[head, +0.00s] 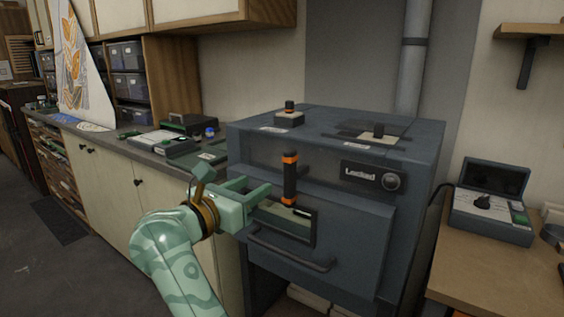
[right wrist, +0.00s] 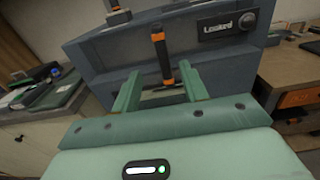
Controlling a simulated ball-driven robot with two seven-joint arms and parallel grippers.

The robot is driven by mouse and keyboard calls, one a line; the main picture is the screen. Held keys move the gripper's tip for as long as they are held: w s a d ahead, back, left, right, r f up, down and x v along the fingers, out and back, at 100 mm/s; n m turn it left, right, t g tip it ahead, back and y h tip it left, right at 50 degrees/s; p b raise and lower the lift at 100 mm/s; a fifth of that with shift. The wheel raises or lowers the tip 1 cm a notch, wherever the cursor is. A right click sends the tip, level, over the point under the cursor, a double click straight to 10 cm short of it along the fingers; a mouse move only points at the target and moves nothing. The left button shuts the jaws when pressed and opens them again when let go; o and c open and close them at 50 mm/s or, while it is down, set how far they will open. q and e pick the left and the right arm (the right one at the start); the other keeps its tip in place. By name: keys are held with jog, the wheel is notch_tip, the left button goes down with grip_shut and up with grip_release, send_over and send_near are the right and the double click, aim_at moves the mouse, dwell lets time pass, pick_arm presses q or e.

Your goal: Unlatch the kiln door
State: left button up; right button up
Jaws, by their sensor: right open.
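The dark blue-grey kiln (head: 350,225) stands at centre right in the head view, its front door shut. A black latch handle with orange bands (head: 290,178) stands upright on its front, above a dark window. To its right a panel reads "Locked" (head: 360,174), with a round knob. My right gripper (head: 262,192) is open just left of the latch handle. In the right wrist view the latch handle (right wrist: 161,58) rises between the open fingers, beyond or at their tips; contact cannot be told. My left gripper is not in view.
A curved bar handle (head: 290,252) sticks out low on the kiln door. A wooden bench (head: 480,265) with a control box (head: 492,205) stands at right. A counter (head: 110,140) with cases runs along the left. Open floor lies at lower left.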

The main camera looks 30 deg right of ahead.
aim_at(293, 163)
jog(key=b+x, duration=0.2)
jog(key=x, duration=1.4)
jog(key=shift+d, duration=0.1)
grip_shut()
